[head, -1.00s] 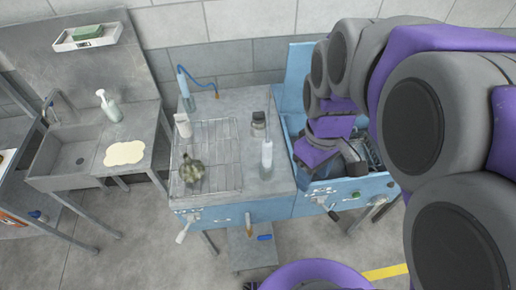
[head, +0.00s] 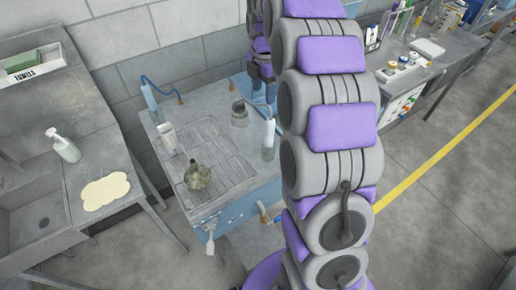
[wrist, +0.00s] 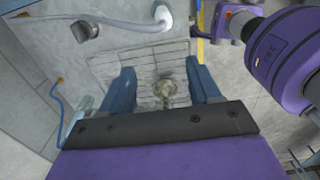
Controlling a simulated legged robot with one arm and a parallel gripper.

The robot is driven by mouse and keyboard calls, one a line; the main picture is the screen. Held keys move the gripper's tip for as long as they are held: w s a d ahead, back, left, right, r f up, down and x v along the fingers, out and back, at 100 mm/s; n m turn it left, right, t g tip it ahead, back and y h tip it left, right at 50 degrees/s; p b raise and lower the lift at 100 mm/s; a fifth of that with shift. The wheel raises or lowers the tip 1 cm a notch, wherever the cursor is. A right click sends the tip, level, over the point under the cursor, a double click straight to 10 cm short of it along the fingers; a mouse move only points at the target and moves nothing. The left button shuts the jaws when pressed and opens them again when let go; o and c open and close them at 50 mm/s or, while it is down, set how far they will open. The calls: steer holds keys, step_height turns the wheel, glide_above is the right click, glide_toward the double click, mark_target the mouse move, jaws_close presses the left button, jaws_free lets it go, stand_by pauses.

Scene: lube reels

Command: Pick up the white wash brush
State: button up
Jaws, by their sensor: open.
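No thing shows clearly as the white wash brush. A small white upright object (head: 167,137) stands at the rack's back left corner in the head view; I cannot tell whether it is the brush. A slim pale bottle-like object (head: 268,140) stands right of the rack. A lumpy greenish part (head: 197,175) sits on the wire rack (head: 228,165). My gripper (wrist: 160,75) is open and empty in the wrist view, pointing down over the rack, with the lumpy part showing between its blue fingers. In the head view my arm hides the bench's right side.
A grey can (head: 239,113) and a blue hose (head: 165,92) are at the bench's back. A sink table with a spray bottle (head: 63,146) and a cream cloth (head: 105,192) is left. A crowded workbench (head: 425,65) is right. Floor lies open beyond the yellow line (head: 445,140).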

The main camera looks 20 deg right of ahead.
glide_toward(267, 128)
steer(key=d+f, duration=0.2)
steer(key=d, duration=0.2)
steer(key=f, duration=0.2)
steer(key=f+b, duration=0.1)
steer(key=f, duration=0.2)
steer(key=a+f, duration=0.1)
steer(key=f, duration=0.2)
steer(key=shift+w+f+b, duration=0.1)
steer(key=shift+w+b, duration=0.15)
steer(key=shift+b, duration=0.15)
steer(key=shift+d+f, duration=0.1)
steer(key=shift+f, duration=0.2)
steer(key=a, duration=0.3)
steer(key=shift+r, duration=0.2)
steer(key=shift+c, duration=0.4)
steer(key=shift+a, duration=0.35)
steer(key=shift+c, duration=1.5)
steer(key=d, duration=0.3)
steer(key=shift+f, duration=0.15)
steer(key=c, duration=0.6)
steer(key=shift+c, duration=0.7)
steer(key=shift+a, duration=1.05)
jaws_close()
